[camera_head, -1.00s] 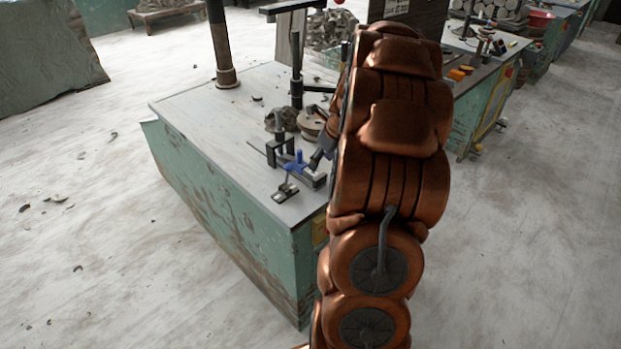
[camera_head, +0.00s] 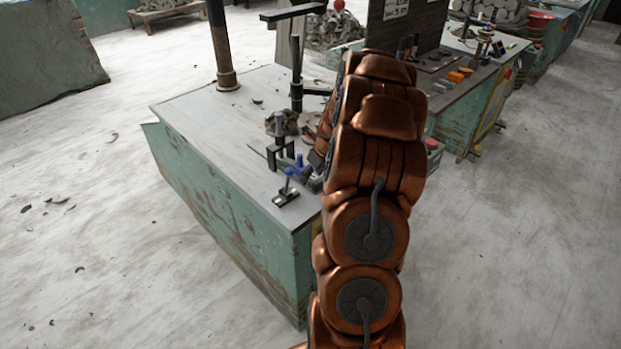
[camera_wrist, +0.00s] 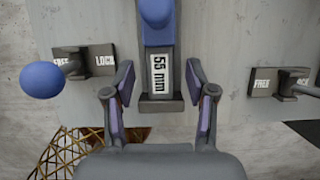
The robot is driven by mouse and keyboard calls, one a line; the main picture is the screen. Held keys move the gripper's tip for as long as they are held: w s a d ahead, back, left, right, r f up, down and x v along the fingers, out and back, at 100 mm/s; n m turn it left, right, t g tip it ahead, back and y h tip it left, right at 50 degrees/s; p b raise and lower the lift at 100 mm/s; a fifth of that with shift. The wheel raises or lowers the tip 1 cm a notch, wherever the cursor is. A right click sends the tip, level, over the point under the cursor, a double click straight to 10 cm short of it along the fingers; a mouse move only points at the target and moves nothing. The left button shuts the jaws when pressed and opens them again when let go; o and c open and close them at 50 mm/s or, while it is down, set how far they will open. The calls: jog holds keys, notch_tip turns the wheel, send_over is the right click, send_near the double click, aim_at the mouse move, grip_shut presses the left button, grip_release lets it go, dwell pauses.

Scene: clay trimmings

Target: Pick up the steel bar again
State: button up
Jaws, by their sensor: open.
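In the wrist view my gripper (camera_wrist: 160,80) is open, with one finger on each side of a blue and grey fixture (camera_wrist: 158,42) labelled "55 mm". A dark grey block (camera_wrist: 160,104) at the fixture's near end lies between the fingers, with gaps at both sides. I cannot tell whether this block is the steel bar; no other bar is clear. In the head view my arm hides the gripper and part of the blue fixture (camera_head: 302,168) on the green bench's pale top (camera_head: 210,112).
A FREE/LOCK plate (camera_wrist: 98,58) with a blue ball lever (camera_wrist: 43,80) is left of the fixture; another plate (camera_wrist: 264,82) is right. A black bracket (camera_head: 280,153) stands close by. A dark post (camera_head: 221,50) rises at the bench's back left. The bench's left top is mostly clear.

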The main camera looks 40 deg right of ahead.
jog(key=shift+c, duration=0.3)
jog(key=shift+f, duration=0.1)
grip_shut()
